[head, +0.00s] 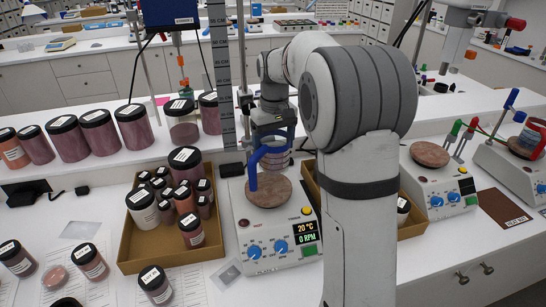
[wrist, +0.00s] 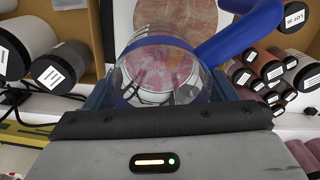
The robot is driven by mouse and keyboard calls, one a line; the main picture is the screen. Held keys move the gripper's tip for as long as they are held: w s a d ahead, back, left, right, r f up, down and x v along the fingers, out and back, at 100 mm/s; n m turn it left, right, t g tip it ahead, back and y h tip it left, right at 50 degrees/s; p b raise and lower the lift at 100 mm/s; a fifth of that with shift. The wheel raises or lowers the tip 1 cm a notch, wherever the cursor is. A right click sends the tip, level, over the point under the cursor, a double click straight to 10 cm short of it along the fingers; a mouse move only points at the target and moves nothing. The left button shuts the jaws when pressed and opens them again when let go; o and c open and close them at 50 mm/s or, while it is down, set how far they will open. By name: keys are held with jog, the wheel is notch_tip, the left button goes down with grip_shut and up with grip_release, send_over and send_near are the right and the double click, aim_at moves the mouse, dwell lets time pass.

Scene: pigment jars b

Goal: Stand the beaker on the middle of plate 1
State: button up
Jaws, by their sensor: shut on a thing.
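The beaker is clear, with a blue band and a curved blue handle (head: 254,168); in the wrist view its clear wall (wrist: 160,72) shows pinkish content or something seen through it. My gripper (head: 274,134) is shut on the beaker and points down. It holds the beaker at the front stirrer plate, whose round brown top (head: 272,194) is partly covered by the handle. The plate top (wrist: 176,14) also shows beyond the beaker in the wrist view. I cannot tell whether the beaker touches the plate.
A cardboard tray (head: 130,254) of jars stands left of the front stirrer. A second stirrer (head: 430,154) and a third unit (head: 530,172) stand at the right. A metal stand rod (head: 243,60) rises behind the front plate. Large jars line the raised shelf.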

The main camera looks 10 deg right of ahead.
jog(key=shift+s+f, duration=0.1)
jog(key=shift+f, duration=1.9)
jog(key=shift+d+f, duration=0.1)
jog(key=o, duration=1.3)
jog(key=shift+c, duration=0.2)
notch_tip(320, 180, up, 11)
jog(key=m+t, duration=0.1)
jog(key=t, duration=0.1)
send_near(275, 156)
jog(key=s+f, duration=0.2)
jog(key=s, duration=0.7)
jog(key=s+a+f+m+t, duration=0.1)
jog(key=s+f, duration=0.7)
jog(key=s, duration=0.6)
